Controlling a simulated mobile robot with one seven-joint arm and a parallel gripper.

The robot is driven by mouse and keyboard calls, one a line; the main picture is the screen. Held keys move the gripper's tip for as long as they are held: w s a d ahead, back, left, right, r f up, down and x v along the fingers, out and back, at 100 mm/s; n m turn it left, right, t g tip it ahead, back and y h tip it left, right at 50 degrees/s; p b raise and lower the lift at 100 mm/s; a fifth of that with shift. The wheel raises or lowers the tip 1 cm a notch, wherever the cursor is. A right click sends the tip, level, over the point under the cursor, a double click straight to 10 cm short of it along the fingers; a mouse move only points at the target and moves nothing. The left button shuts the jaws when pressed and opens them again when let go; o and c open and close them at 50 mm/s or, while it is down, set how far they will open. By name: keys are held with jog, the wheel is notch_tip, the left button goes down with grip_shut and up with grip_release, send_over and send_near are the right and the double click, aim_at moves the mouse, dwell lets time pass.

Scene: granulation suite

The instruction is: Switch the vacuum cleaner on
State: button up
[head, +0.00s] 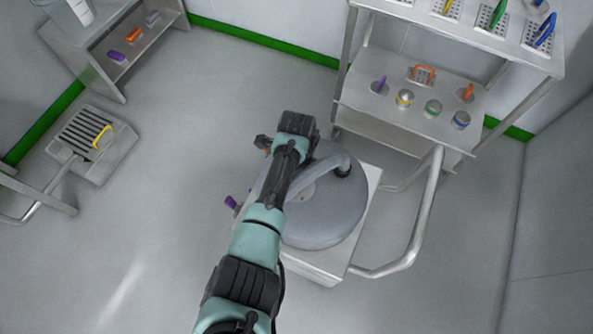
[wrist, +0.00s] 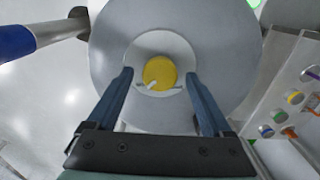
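The vacuum cleaner (head: 325,222) is a round grey body on a pale wheeled base with a bent metal push handle (head: 424,215). In the wrist view its round grey top (wrist: 225,45) fills the middle. A yellow knob (wrist: 160,73) sits in a lighter disc at the centre, with a pale pointer toward the lower left and small marks around it. My gripper (wrist: 158,76) is open and empty, its two blue fingers apart on either side of the knob in the picture. I cannot tell how far above the knob they are. My arm hides the knob in the head view.
A grey hose (head: 330,164) curves over the cleaner's top. A steel rack (head: 384,125) with coloured-handled tools and small containers stands behind right.

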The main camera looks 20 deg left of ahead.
notch_tip(320, 180, up, 13)
jog(key=p, duration=0.2)
jog(key=shift+p, duration=0.4)
dwell(0.5)
